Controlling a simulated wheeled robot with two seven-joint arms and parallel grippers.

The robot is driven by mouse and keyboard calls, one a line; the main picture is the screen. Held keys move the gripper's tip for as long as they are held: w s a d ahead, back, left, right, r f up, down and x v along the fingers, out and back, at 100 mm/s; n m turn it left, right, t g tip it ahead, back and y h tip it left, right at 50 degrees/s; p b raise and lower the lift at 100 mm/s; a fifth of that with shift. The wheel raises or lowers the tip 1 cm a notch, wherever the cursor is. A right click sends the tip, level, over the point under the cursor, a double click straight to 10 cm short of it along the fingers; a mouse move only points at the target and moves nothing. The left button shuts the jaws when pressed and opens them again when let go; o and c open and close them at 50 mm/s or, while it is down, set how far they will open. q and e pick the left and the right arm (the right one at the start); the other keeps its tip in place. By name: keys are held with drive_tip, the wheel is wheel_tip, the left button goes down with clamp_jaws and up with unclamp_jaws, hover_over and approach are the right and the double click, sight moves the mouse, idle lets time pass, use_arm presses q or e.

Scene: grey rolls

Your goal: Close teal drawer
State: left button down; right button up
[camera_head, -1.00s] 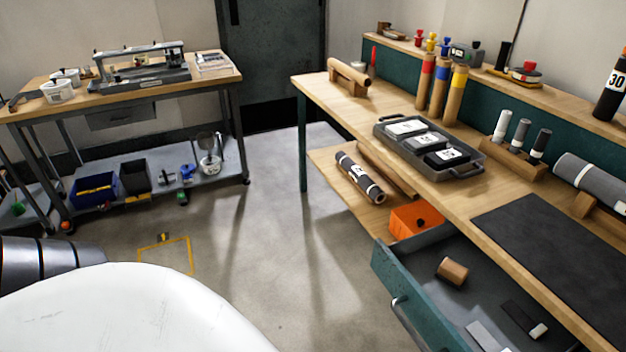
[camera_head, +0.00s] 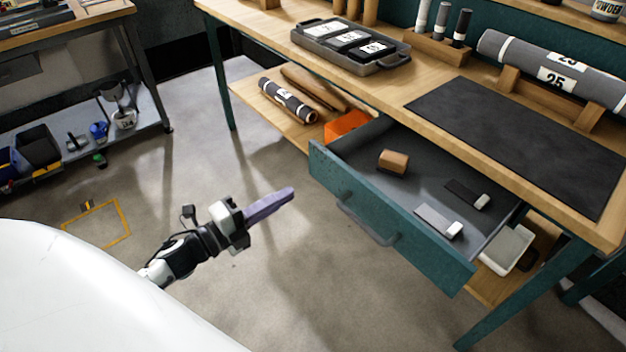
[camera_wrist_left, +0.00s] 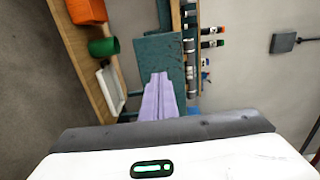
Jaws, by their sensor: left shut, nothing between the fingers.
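The teal drawer (camera_head: 425,250) hangs open from the workbench in the head view, its front and grey handle (camera_head: 368,227) facing the floor area. Inside lie a brown block (camera_head: 393,161) and two small flat items with pale ends. My left gripper (camera_head: 290,193) is shut and empty, with its purple fingers together. It is in front of the drawer, to the left of the handle, and appears apart from it. In the wrist view the fingers (camera_wrist_left: 159,78) point towards teal surfaces, and I cannot tell which is the drawer front. My right gripper is not in view.
The wooden benchtop (camera_head: 400,92) carries a grey tray (camera_head: 302,39), a dark mat (camera_head: 520,140) and a large grey roll (camera_head: 500,50). A lower shelf holds a roll and an orange bin (camera_head: 347,124). A cart stands at left. The floor (camera_head: 250,275) before the drawer is clear.

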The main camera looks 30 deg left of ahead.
sight(325, 172)
use_arm(q)
drive_tip(key=x, duration=0.9)
drive_tip(key=shift+f, duration=0.1)
drive_tip(key=shift+w, duration=0.2)
